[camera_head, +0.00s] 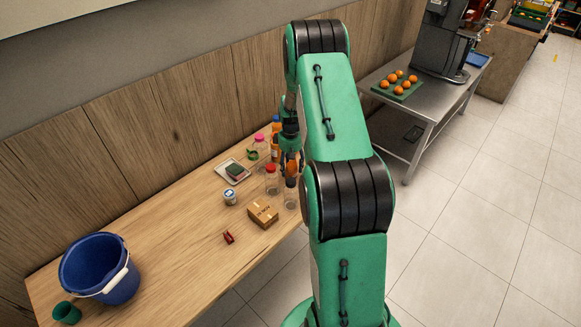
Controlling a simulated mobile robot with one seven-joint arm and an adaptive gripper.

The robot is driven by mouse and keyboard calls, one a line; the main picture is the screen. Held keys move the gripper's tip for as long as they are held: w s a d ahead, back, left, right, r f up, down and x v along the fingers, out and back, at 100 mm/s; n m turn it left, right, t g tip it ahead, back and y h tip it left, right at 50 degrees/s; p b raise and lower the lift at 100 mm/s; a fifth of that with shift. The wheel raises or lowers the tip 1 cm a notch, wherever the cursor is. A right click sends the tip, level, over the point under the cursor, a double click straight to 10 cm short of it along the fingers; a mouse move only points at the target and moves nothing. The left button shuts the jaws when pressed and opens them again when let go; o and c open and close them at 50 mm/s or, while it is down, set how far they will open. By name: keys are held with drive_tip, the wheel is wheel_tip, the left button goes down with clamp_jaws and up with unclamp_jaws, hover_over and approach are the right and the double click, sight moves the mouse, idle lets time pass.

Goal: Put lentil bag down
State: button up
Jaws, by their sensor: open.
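My gripper (291,158) is over the far right part of the wooden table (185,262), pointing down, partly hidden by my green arm. Its jaws are open. A small orange item (291,169) shows right at the fingertips, among the jars; I cannot tell whether it is the lentil bag or whether it touches the fingers. No other thing in view can be clearly made out as a lentil bag. A brown box-like package (262,213) lies near the table's front edge, in front of the jars.
Jars with a red lid (271,181) and a pink lid (259,147) stand close by the gripper. The table's middle is mostly free.

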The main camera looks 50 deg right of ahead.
wheel_tip(320, 180, up, 12)
drive_tip(key=shift+r+p, duration=0.15)
drive_tip(key=shift+p, duration=0.9)
drive_tip(key=shift+a+r, duration=0.1)
drive_tip(key=shift+r, duration=0.1)
drive_tip(key=s+a+r+t+h, duration=0.1)
drive_tip(key=s+a+r, duration=0.1)
drive_tip(key=a+r, duration=1.15)
drive_tip(key=s+a+r+t, duration=0.2)
drive_tip(key=s+a+r, duration=0.1)
drive_tip(key=a+r, duration=1.05)
drive_tip(key=s+a+r+t, duration=0.1)
drive_tip(key=s+a+r, duration=0.1)
drive_tip(key=s+a, duration=0.4)
drive_tip(key=s+a+r, duration=0.3)
drive_tip(key=s+a, duration=0.4)
drive_tip(key=s, duration=0.2)
drive_tip(key=s+a+r+t+y, duration=0.1)
drive_tip(key=s+a+r, duration=0.1)
drive_tip(key=s+a, duration=0.4)
drive_tip(key=shift+s+a+r+t, duration=0.15)
drive_tip(key=shift+s+r+t, duration=0.2)
drive_tip(key=shift+s, duration=0.85)
